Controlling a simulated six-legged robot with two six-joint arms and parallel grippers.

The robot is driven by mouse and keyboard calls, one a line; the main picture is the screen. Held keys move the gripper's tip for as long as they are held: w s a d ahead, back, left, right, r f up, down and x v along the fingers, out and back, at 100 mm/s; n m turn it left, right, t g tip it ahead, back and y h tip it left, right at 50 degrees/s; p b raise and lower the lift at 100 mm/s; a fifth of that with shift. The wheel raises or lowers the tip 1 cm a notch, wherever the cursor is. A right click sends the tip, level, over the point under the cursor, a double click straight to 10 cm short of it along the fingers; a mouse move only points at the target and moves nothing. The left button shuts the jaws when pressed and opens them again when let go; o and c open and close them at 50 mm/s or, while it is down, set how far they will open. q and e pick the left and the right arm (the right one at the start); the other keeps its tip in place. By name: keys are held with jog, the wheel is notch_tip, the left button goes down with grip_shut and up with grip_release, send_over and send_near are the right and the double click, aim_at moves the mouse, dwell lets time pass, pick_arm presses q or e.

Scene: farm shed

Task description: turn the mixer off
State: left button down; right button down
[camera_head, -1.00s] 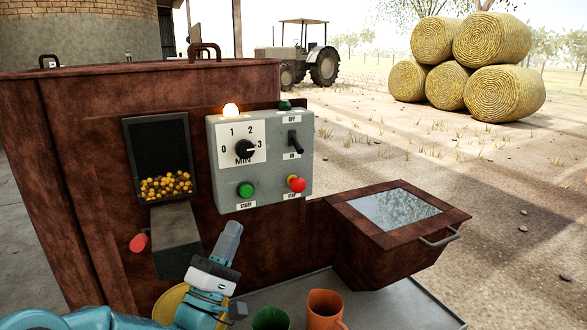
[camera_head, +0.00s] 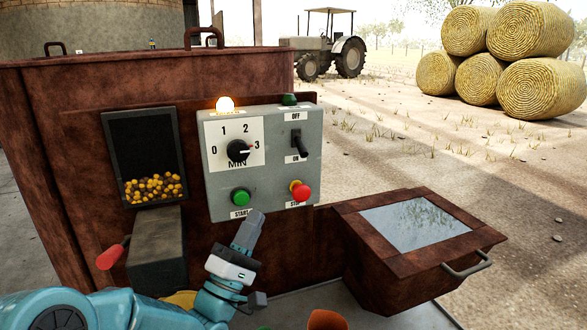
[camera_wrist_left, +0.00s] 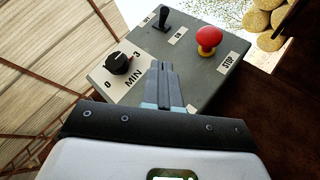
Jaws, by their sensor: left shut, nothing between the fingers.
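The mixer's grey control box (camera_head: 270,180) is on the brown machine front. It has a black toggle lever (camera_head: 299,144) between OFF (above) and ON (below), its handle pointing down toward ON. Below it is a red stop button (camera_head: 300,191), also in the wrist view (camera_wrist_left: 208,37). A green start button (camera_head: 240,197) is at lower left, and a black dial (camera_head: 238,150) points toward 3. An orange lamp (camera_head: 226,105) glows on top. My left gripper (camera_head: 257,214) is shut and empty, just below the box between the two buttons, apart from the stop button.
A feed chute (camera_head: 145,140) with yellow grains and a red-handled lever (camera_head: 110,256) are at left. A brown bin (camera_head: 350,225) with a handle juts out at right. An orange cup (camera_head: 326,320) stands below. The space before the box's right side is clear.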

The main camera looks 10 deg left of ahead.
pick_arm(q)
jog(key=p, duration=0.2)
send_near(300, 147)
jog(key=w+a, duration=0.1)
jog(key=w+a+r, duration=0.1)
jog(key=w, duration=0.1)
jog(key=shift+w+d+r, duration=0.25)
jog(key=shift+d+r, duration=0.2)
jog(key=shift+d, duration=0.35)
jog(key=shift+w+d+r, duration=0.3)
jog(key=shift+d+r, duration=0.1)
jog(key=shift+d, duration=0.35)
